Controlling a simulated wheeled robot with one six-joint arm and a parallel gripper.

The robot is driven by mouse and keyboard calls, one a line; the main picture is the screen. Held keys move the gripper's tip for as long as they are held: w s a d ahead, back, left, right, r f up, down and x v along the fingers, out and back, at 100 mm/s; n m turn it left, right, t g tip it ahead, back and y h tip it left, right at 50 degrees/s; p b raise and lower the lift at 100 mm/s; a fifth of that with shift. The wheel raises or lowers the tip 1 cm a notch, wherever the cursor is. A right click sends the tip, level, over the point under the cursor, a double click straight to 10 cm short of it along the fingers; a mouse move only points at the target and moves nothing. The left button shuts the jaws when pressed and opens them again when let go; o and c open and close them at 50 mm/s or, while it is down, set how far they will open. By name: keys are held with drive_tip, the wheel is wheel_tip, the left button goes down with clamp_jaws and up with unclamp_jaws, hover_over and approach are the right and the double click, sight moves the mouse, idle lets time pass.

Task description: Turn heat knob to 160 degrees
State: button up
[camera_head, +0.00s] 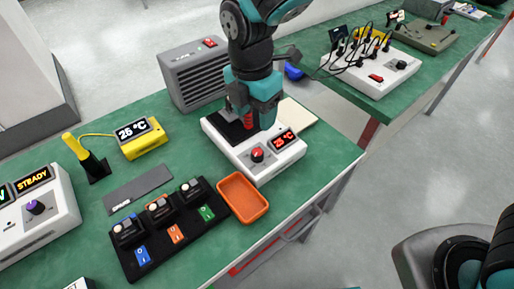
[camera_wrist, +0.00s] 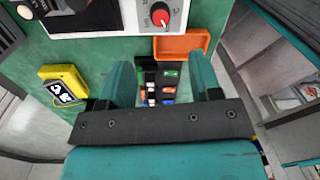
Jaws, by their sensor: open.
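The white heater unit (camera_head: 240,158) stands on the green bench, with a black top plate (camera_head: 231,130) and a small display (camera_head: 284,139) reading 25 °C in red. Its round red heat knob (camera_head: 257,155) is on the front panel, left of the display. In the wrist view the knob (camera_wrist: 160,17) shows at the top, with a white pointer mark; its exact setting is too small to read. My gripper (camera_head: 256,118) is above the black plate, behind the knob and apart from it. In the wrist view its teal fingers (camera_wrist: 163,72) are spread and empty.
An orange tray (camera_head: 243,197) lies just in front of the heater. A black switch strip (camera_head: 165,228), a yellow thermometer (camera_head: 142,138) reading 25 °C and a white unit (camera_head: 40,214) with a purple knob are to the left. A grey vented box (camera_head: 196,76) stands behind.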

sight(257, 152)
drive_tip(key=f, duration=1.1)
drive_tip(key=shift+s+d+f, duration=0.2)
drive_tip(key=shift+d+f, duration=0.05)
drive_tip(key=shift+f, duration=0.05)
drive_tip(key=c, duration=0.9)
drive_tip(key=shift+c, duration=0.2)
